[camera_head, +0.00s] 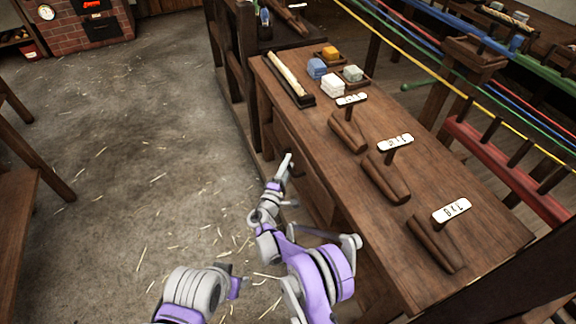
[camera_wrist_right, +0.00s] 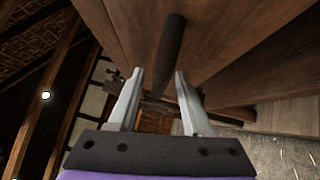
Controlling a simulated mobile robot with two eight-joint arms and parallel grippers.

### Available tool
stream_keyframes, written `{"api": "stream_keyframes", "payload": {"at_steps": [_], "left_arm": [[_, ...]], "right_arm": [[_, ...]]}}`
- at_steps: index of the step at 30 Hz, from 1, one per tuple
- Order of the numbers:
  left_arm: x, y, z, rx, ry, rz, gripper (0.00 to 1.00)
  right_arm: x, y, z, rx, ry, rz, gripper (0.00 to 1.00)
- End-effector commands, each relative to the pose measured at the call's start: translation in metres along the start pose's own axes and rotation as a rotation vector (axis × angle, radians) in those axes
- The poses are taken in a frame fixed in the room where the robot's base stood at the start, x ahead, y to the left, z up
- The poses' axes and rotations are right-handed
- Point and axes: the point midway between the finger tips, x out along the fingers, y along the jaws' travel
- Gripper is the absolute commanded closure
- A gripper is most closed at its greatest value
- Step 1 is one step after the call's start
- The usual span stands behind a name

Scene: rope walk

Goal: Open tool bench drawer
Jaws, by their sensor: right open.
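The tool bench (camera_head: 345,165) is a long brown wooden table on the right in the head view. My right gripper (camera_head: 288,160) is at its left side, below the top edge. In the right wrist view the gripper (camera_wrist_right: 160,76) is open. A dark, bar-like handle (camera_wrist_right: 170,52) stands out from a brown wooden front (camera_wrist_right: 130,30), which looks like the drawer. The handle lies between the two fingers' lines, around and beyond their tips; I see no contact. Whether the drawer is shut cannot be told. My left gripper is not in view.
Coloured ropes (camera_head: 470,85) run along the right. The straw-strewn floor (camera_head: 130,150) on the left is clear. A brick hearth (camera_head: 75,38) is at the back.

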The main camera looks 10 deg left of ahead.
Motion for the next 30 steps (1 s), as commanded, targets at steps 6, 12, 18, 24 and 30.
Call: {"api": "stream_keyframes", "payload": {"at_steps": [6,12,18,24,30], "left_arm": [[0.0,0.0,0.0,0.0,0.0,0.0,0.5],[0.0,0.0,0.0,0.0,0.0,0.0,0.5],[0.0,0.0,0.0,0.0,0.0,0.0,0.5],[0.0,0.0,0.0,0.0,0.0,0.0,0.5],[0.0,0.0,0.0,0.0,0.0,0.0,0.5]], "right_arm": [[0.0006,0.0,0.0001,0.0,0.0,0.0,0.5],[0.0004,0.0,0.0001,0.0,0.0,0.0,0.83],[0.0003,-0.0001,0.0001,0.0,0.0,0.0,1.0],[0.0002,-0.0002,0.0001,0.0,0.0,0.0,1.0],[0.0002,-0.0002,0.0002,0.0,0.0,-0.001,1.0]]}}
